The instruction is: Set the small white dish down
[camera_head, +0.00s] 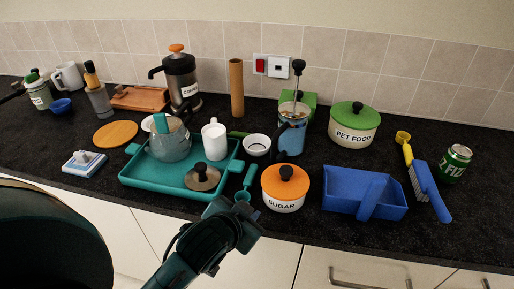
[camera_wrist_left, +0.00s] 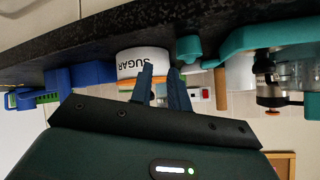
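The small white dish (camera_head: 257,145) looks like a round bowl. It stands upright on the dark counter, left of the blue coffee press (camera_head: 291,135) and behind the orange-lidded sugar pot (camera_head: 284,204). My left gripper (camera_head: 240,203) is low at the counter's front edge, left of the sugar pot and apart from the dish. In the left wrist view its two fingers (camera_wrist_left: 162,90) stand apart with nothing held between them. The sugar pot (camera_wrist_left: 143,62) shows just beyond them, upside down. I cannot make out the dish in that view. My right gripper is not in view.
The teal tray (camera_head: 152,190) holds a glass kettle (camera_head: 170,143), a lid (camera_head: 202,177) and a white mug (camera_head: 214,140). A blue dustpan (camera_head: 364,194), brush (camera_head: 428,189) and pet food pot (camera_head: 353,125) stand right. Bare counter shows beside the dustpan.

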